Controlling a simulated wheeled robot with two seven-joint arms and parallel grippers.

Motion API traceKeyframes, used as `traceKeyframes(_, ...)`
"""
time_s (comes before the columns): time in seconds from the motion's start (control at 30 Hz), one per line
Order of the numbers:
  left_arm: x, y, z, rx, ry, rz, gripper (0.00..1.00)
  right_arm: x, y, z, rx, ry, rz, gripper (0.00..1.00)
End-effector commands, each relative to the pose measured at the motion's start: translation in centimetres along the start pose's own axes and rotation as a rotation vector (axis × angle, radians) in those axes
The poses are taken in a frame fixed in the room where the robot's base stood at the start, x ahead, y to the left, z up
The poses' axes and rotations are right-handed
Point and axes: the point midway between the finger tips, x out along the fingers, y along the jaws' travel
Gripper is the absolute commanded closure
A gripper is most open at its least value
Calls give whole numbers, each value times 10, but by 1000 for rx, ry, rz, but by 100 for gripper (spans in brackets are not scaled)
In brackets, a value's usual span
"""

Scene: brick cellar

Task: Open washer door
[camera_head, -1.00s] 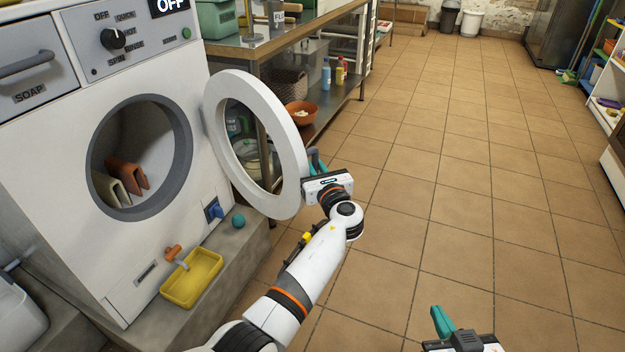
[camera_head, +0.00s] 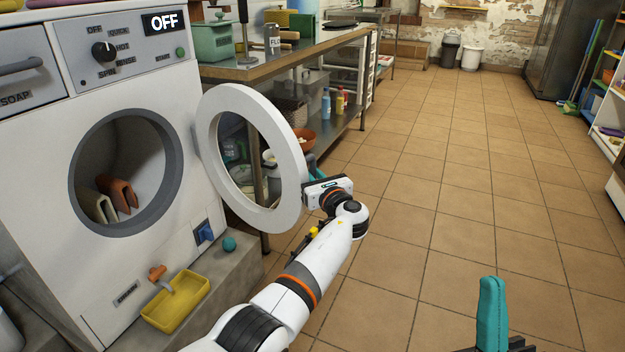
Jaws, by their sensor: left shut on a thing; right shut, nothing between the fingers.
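The white washer (camera_head: 40,190) stands at the left, its display reading OFF. Its round door, a white ring (camera_head: 205,135), stands swung well out from the drum opening (camera_head: 150,185), hinged on the opening's right side. Brown and beige cloths (camera_head: 118,193) lie inside the drum. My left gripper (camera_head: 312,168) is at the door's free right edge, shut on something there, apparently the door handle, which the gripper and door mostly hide. My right gripper (camera_head: 492,315) is at the bottom right, shut and empty, away from the washer, partly cut off by the picture edge.
A yellow tray (camera_head: 180,312) hangs under an orange tap at the washer's lower front. A teal ball (camera_head: 229,243) rests on the concrete ledge. A metal workbench (camera_head: 325,38) with shelves stands behind the door. The tiled floor (camera_head: 450,190) to the right is clear.

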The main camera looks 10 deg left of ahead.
Motion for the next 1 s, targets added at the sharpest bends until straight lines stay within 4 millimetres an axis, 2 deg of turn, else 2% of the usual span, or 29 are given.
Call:
traceKeyframes(0.4, 4, -4, -1, 1, 3, -10, 100, 0, 0, 3, 1, -16, 0, 100)
traceKeyframes(0.43, 4, -4, -1, 1, 3, -10, 82, 0, 0, 3, 1, -16, 0, 100)
traceKeyframes(0.47, 4, -4, -1, 1, 3, -10, 79, 0, 0, 2, 1, -16, 0, 100)
traceKeyframes(1.0, 1, -1, 0, 0, 1, -3, 79, 0, 0, 2, 1, -15, 0, 100)
